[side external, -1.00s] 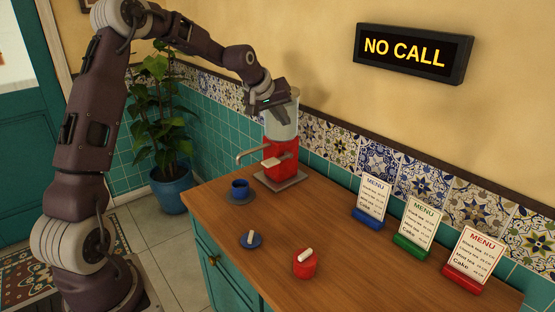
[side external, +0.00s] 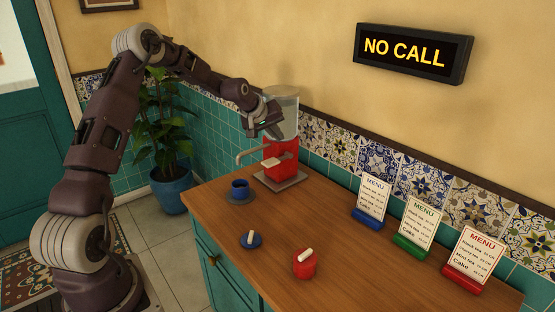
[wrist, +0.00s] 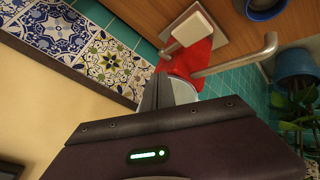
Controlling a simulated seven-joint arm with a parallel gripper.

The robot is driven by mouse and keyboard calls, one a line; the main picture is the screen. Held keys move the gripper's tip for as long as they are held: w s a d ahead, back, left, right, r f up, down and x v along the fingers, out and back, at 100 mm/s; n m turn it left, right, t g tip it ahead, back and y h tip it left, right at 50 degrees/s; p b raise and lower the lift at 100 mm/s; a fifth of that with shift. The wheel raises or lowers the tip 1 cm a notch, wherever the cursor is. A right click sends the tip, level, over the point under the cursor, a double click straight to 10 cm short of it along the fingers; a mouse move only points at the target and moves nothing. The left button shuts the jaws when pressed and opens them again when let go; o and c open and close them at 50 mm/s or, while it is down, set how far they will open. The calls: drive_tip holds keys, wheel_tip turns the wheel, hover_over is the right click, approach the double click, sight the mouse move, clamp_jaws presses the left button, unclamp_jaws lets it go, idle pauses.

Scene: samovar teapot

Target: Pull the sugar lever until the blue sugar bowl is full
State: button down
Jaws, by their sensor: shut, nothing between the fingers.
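The sugar dispenser has a red body (side external: 282,152), a clear container on top, a metal spout to the left and a pale lever (side external: 271,162) low on its front. The lever (wrist: 192,26) also shows in the wrist view, with the red body (wrist: 198,58) and the spout (wrist: 240,59). The blue sugar bowl (side external: 240,187) stands open on a saucer near the spout; its contents cannot be made out. It is partly visible in the wrist view (wrist: 262,5). My gripper (side external: 277,135) is shut and empty, in front of the clear container, above the lever and apart from it.
A blue lid (side external: 251,242) with a pale handle and a red pot (side external: 304,267) with a pale handle are on the front counter. Menu stands (side external: 372,198) line the right. A potted plant (side external: 172,190) stands left of the counter (side external: 330,245). The wall is close behind.

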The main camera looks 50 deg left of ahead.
sight(276, 160)
drive_tip(key=shift+s+f, duration=0.2)
drive_tip(key=shift+f, duration=2)
drive_tip(key=shift+f, duration=0.15)
drive_tip(key=shift+f, duration=0.3)
drive_tip(key=shift+s+f, duration=0.2)
drive_tip(key=shift+f, duration=1.4)
idle(1.5)
drive_tip(key=shift+w+r, duration=0.15)
drive_tip(key=shift+r, duration=1.85)
drive_tip(key=shift+w+r, duration=0.2)
drive_tip(key=shift+r, duration=2.35)
